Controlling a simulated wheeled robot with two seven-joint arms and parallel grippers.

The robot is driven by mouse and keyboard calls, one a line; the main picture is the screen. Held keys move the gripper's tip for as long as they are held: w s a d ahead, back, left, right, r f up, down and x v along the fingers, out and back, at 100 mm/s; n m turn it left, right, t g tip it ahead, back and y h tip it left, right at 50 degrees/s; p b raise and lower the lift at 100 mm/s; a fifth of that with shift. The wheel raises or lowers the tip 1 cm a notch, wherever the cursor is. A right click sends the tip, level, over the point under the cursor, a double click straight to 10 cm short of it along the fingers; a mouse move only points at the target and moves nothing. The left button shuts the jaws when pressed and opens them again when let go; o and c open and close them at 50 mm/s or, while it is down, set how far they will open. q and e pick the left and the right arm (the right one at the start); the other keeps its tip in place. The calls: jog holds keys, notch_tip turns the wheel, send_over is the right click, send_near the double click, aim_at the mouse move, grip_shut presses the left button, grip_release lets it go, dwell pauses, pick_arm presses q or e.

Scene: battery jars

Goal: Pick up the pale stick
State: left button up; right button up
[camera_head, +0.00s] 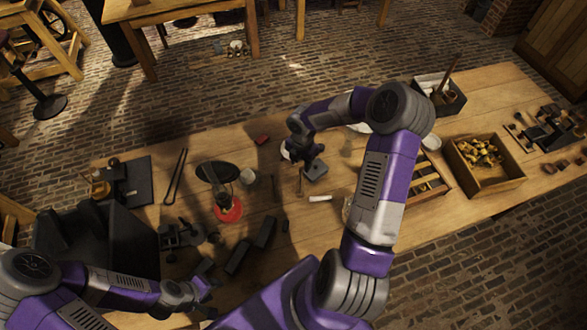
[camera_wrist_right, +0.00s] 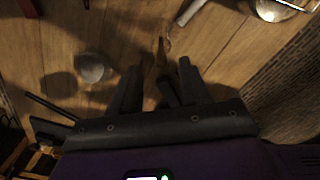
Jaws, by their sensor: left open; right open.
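The pale stick (camera_head: 320,198) lies flat on the wooden workbench, near the middle; it also shows at the top of the right wrist view (camera_wrist_right: 190,11). My right gripper (camera_head: 303,152) is over the bench, behind the stick in the head view and apart from it. In the right wrist view its two fingers (camera_wrist_right: 160,76) are spread, with a thin dark tool on the bench showing between them. My left gripper (camera_head: 207,291) is low at the left front of the bench, open, far from the stick.
A white cup (camera_head: 247,176) and a red-based lamp (camera_head: 228,209) stand left of the stick. Dark blocks (camera_head: 238,258) lie in front. A slotted wooden rack (camera_head: 428,183) and a box of brass pieces (camera_head: 483,160) stand right. My right forearm hides part of the bench.

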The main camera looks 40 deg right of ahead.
aim_at(301, 168)
notch_tip(301, 168, down, 7)
jog(key=shift+s+r, duration=0.1)
jog(key=shift+r, duration=0.1)
grip_shut()
dwell(0.3)
